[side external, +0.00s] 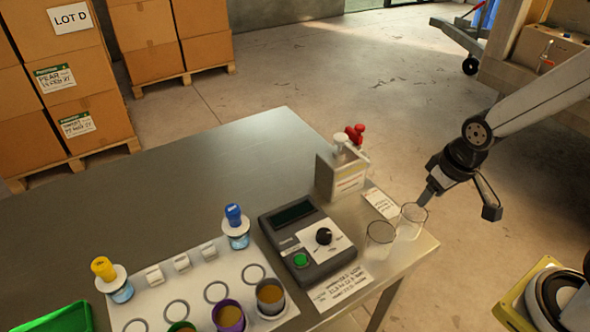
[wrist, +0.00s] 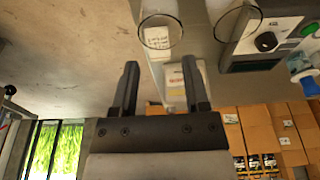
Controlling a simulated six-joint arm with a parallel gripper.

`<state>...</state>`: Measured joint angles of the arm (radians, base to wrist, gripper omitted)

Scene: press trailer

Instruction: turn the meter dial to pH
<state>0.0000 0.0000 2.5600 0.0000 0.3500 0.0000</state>
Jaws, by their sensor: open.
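The meter (side external: 306,245) is a dark grey box on the steel table with a dark screen, a green button (side external: 301,260) and a white panel. The black dial (side external: 324,236) sits on that panel; I cannot read where it points. In the wrist view the dial (wrist: 266,41) is at the upper right, on the meter (wrist: 260,52). My gripper (side external: 455,196) is to the right of the meter, above and beyond the table's right edge. In the wrist view my gripper (wrist: 160,75) has its two fingers wide apart with nothing held between them.
Two clear beakers (side external: 380,240) (side external: 411,220) stand between my gripper and the meter. A white holder (side external: 342,172) with red and white tops stands behind. Bottles and several cups stand on a white mat (side external: 200,268) at left. A label card (side external: 340,287) lies in front of the meter.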

